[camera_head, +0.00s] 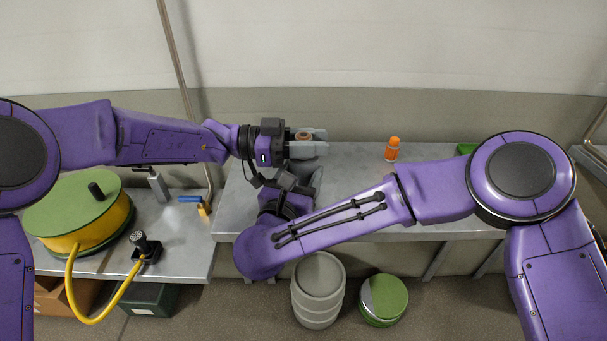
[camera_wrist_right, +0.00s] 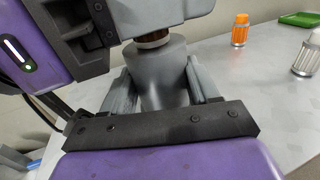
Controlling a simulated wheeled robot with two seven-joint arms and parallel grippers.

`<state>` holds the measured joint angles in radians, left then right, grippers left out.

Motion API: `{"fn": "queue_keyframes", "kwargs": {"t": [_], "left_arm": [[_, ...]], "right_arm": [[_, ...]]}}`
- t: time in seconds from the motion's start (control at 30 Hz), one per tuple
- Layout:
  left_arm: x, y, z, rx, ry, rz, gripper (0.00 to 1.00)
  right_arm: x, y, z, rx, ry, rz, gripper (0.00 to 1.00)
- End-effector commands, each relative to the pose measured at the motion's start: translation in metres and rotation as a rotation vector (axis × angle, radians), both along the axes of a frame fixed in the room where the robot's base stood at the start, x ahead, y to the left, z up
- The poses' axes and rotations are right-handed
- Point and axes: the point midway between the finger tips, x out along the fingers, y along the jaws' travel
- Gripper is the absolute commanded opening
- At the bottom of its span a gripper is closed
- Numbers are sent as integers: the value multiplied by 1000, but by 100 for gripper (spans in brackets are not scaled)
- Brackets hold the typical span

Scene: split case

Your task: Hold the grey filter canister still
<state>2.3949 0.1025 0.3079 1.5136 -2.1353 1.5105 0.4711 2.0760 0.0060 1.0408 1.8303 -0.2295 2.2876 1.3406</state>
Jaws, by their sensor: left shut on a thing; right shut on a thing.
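The grey filter canister (camera_wrist_right: 163,75) stands upright on the grey bench, between the two fingers of my right gripper (camera_wrist_right: 160,82), which is shut on its body. In the head view my right gripper (camera_head: 306,172) is low, partly hidden under the left one. My left gripper (camera_head: 306,142) comes in from the left, above the canister, and its fingers are shut on a round brown cap (camera_head: 304,135) at the canister's top. The brown cap also shows in the right wrist view (camera_wrist_right: 152,41), just under the left fingers. Much of the canister is hidden in the head view.
An orange bottle (camera_head: 392,150) stands on the bench to the right, with a green tray (camera_wrist_right: 299,19) and a clear jar (camera_wrist_right: 307,56) beyond. At left are a hose reel (camera_head: 75,215) and small tools. A grey drum (camera_head: 318,290) stands on the floor in front.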

Motion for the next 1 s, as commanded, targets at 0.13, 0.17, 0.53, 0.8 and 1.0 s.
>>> {"fn": "queue_keyframes", "kwargs": {"t": [0.13,0.17,0.53,0.8,1.0], "left_arm": [[0,0,1,0,0,0,0],[0,0,1,0,0,0,0],[0,0,2,0,0,0,0],[0,0,10,0,-1,0,0],[0,-1,20,1,-1,0,0]], "right_arm": [[0,-2,-4,-2,9,-5,21],[0,-2,-4,-3,8,-5,21],[-1,-1,-4,-4,9,-4,21],[-1,-1,-4,-4,9,-4,21],[-1,-1,-4,-4,9,-3,21]]}}
